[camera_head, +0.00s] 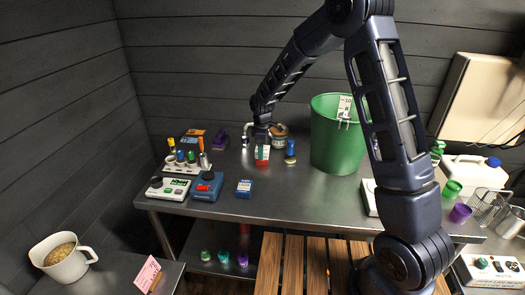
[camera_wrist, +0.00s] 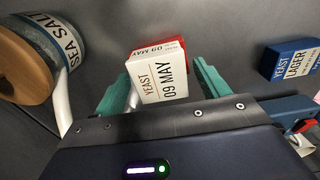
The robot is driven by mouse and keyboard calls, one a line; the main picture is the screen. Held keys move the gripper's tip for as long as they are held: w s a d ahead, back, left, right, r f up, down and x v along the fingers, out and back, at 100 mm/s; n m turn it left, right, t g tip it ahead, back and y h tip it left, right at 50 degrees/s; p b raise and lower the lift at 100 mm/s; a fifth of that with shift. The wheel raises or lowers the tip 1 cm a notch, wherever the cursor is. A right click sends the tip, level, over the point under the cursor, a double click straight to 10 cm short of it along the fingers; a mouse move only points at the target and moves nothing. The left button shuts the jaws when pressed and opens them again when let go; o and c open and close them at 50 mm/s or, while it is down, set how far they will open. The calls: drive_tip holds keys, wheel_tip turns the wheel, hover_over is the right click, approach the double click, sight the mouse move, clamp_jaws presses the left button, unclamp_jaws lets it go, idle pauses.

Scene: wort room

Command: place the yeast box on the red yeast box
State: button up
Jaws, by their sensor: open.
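A white yeast box (camera_wrist: 158,88) marked "09 MAY" is between the two green fingers of my gripper (camera_wrist: 160,77) in the wrist view. The fingers are open, one on each side of it. Red of the red yeast box (camera_wrist: 179,44) shows just behind the white box, and the two look in contact. In the head view the white box (camera_head: 262,149) appears above the red one (camera_head: 262,161), below my gripper (camera_head: 262,140). How squarely the white box sits is hard to tell, as the red box is mostly hidden.
A blue lager yeast box (camera_wrist: 291,60) stands apart at the right in the wrist view. A sea salt jar (camera_wrist: 62,42) with a wooden lid is close at the left.

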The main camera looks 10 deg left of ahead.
wheel_tip(320, 180, up, 11)
drive_tip(key=shift+r, duration=0.2)
idle(0.4)
drive_tip(key=s+d+r+m+t, duration=0.1)
drive_tip(key=s+d+r+m, duration=0.25)
drive_tip(key=d+r, duration=0.65)
drive_tip(key=s+d+r+m+t, duration=0.1)
drive_tip(key=s+d+r+m, duration=0.3)
drive_tip(key=d, duration=0.9)
drive_tip(key=s+d+r+m+t, duration=0.2)
drive_tip(key=s+d+m, duration=0.8)
drive_tip(key=s+d, duration=0.8)
drive_tip(key=shift+s+d+t, duration=0.25)
drive_tip(key=shift+s+t, duration=0.05)
drive_tip(key=shift+s, duration=0.5)
drive_tip(key=shift+m, duration=0.25)
